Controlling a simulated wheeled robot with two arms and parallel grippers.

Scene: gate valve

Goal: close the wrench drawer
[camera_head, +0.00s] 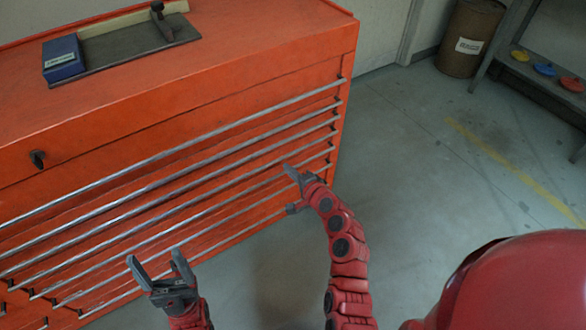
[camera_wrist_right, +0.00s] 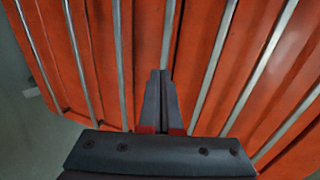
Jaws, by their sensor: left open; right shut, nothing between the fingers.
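The red tool chest (camera_head: 330,70) fills the left and middle of the head view. Its front has several drawers with long metal bar handles (camera_head: 200,150). The drawer fronts look about flush, and I cannot tell which is the wrench drawer. My right gripper (camera_head: 290,170) is shut and empty at the lower handles, toward the chest's right end. My left gripper (camera_head: 155,258) is open and empty in front of the lower drawers.
A blue box (camera_head: 62,58) and a dark tray (camera_head: 135,48) sit on the chest top. A brown drum (camera_head: 468,40) and a grey shelf (camera_head: 530,75) with coloured round parts stand at the back right. The floor (camera_head: 420,150) right of the chest is clear.

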